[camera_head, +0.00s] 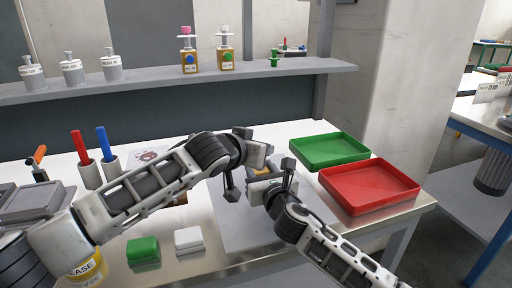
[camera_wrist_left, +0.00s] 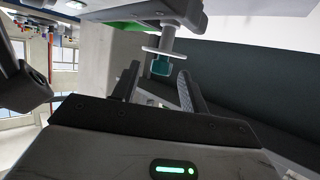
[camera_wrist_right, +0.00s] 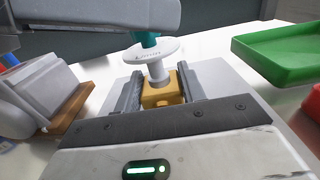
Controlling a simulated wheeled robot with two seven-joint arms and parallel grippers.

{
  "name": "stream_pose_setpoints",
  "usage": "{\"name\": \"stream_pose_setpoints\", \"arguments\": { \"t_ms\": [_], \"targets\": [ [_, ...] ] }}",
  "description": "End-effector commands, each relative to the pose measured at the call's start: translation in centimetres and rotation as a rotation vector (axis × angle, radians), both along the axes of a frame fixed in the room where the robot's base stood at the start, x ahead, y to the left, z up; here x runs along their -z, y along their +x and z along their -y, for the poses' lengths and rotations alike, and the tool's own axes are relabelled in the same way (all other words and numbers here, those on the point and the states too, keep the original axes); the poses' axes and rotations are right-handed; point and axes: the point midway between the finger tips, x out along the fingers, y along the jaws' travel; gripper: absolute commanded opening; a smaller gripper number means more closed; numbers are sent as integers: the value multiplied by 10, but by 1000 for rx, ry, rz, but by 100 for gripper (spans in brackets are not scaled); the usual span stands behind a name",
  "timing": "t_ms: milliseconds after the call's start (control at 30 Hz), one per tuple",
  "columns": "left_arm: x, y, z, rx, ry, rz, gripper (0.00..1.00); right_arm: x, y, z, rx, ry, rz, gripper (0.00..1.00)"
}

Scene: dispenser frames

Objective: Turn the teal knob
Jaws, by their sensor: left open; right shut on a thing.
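The teal knob (camera_wrist_left: 160,67) shows between the fingers of my open left gripper (camera_wrist_left: 157,78) in the left wrist view. In the right wrist view the knob (camera_wrist_right: 149,40) sits above a white disc (camera_wrist_right: 152,53), partly hidden by my left gripper. Under the disc are a white stem and an amber body (camera_wrist_right: 160,93). My right gripper (camera_wrist_right: 163,88) is shut on this amber body, with one finger on each side. In the head view the two grippers meet over the table and hide the knob. I cannot tell whether the left fingers touch the knob.
A green tray (camera_head: 330,163) and a red tray (camera_head: 352,203) stand to the right. Green (camera_head: 143,249) and white (camera_head: 188,238) blocks lie at the front. Red and blue handles stand in cups at left. Similar dispensers (camera_head: 226,58) stand on the shelf (camera_head: 130,88) behind.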

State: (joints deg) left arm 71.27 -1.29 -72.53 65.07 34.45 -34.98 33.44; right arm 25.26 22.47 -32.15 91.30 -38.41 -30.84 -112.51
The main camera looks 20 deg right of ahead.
Motion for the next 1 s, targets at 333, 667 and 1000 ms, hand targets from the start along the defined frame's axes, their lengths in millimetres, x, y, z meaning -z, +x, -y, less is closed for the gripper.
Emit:
{"name": "stream_pose_setpoints", "arguments": {
  "t_ms": [333,667,1000],
  "targets": [
    [1,1,1,0,0,0,36,1,0,0,1,-1,-2,2],
    [1,1,1,3,1,-2,0,1,0,0,1,-1,-2,2],
    [4,3,-1,104,8,-13,0,1,0,0,1,-1,-1,2]
  ]
}}
